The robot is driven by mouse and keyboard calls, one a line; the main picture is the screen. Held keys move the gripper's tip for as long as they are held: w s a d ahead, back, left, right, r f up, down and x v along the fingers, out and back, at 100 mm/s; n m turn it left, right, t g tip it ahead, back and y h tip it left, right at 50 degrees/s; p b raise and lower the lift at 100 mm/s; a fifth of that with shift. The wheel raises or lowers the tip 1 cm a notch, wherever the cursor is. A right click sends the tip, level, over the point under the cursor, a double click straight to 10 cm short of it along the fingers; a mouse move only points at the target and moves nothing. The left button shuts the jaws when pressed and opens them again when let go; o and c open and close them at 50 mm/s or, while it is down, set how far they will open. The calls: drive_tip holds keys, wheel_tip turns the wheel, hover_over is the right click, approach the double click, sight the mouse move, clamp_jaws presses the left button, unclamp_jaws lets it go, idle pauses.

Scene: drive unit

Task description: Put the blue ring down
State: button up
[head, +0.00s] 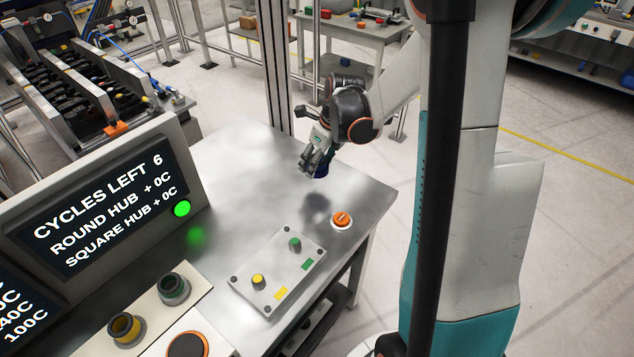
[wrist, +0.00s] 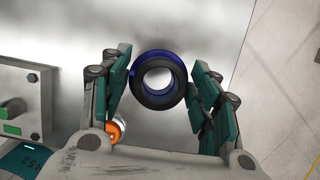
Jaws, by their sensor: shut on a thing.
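My gripper (head: 318,166) is over the far right part of the metal table, with a dark shadow below it on the tabletop. In the wrist view, the blue ring (wrist: 158,57) sits between the two finger pads of my gripper (wrist: 160,90). It has a blue outer rim and a dark inner band, with a pale opening. My gripper is shut on it. In the head view, only a small dark blue part of the ring (head: 321,173) shows under the fingers. The ring appears held above the table (head: 245,165), apart from its surface.
An orange button on a white base (head: 341,219) is near the table's right edge. A plate with a yellow and a green peg (head: 278,270) lies nearer. A display (head: 105,215) stands at left, with yellow and grey rings (head: 174,288) in front.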

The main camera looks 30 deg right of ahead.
sight(324, 162)
wheel_tip(324, 162, down, 7)
drive_tip(key=shift+r+b, duration=0.15)
drive_tip(key=shift+b, duration=0.9)
drive_tip(key=shift+r, duration=0.1)
drive_tip(key=o, duration=1)
drive_tip(key=shift+f, duration=0.2)
drive_tip(key=shift+c, duration=0.2)
drive_tip(key=o, duration=0.4)
drive_tip(key=shift+r, duration=0.2)
drive_tip(key=p+v, duration=0.4)
drive_tip(key=v, duration=0.8)
